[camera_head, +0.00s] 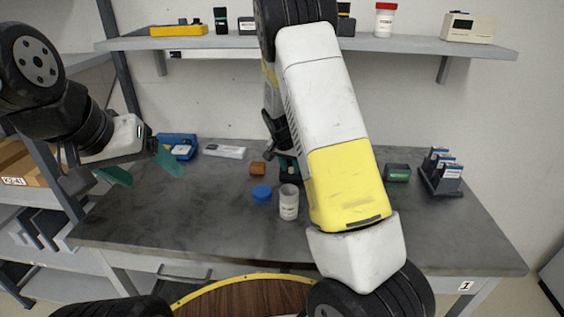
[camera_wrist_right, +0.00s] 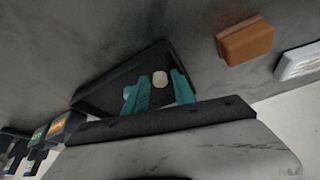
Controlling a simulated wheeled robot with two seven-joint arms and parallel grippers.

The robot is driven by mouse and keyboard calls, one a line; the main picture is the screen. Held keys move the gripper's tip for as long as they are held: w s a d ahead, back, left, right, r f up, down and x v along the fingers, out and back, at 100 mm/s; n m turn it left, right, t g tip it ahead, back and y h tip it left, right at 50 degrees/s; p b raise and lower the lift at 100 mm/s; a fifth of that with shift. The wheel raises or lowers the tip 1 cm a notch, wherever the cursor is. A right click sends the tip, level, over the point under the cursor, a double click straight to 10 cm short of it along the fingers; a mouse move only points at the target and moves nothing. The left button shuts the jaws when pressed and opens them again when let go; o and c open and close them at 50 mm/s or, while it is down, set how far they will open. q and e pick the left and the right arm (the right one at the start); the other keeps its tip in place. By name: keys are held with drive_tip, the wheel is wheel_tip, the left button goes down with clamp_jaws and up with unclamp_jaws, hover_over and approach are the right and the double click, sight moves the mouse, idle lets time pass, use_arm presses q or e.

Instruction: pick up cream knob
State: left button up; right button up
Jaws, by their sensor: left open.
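The cream knob (camera_wrist_right: 160,78) shows in the right wrist view as a small pale oval over a dark, tray-like thing (camera_wrist_right: 95,88). My right gripper (camera_wrist_right: 161,90) has its two green fingers apart, one on each side of the knob, with gaps visible. A second pale bit (camera_wrist_right: 127,93) shows beside the left finger, partly hidden. In the head view my right arm hides the knob, and my right gripper (camera_head: 287,168) is partly hidden at the table's back. My left gripper (camera_head: 142,169) is open and empty above the table's left end.
On the grey table (camera_head: 180,215) are a brown block (camera_head: 257,169), a blue lid (camera_head: 262,193), a white jar (camera_head: 289,203), a blue case (camera_head: 178,146), a white device (camera_head: 224,152), a green-topped box (camera_head: 397,172) and a dark rack (camera_head: 441,176). A shelf (camera_head: 420,43) runs above.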

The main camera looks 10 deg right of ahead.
clamp_jaws()
drive_tip(key=shift+r, duration=0.1)
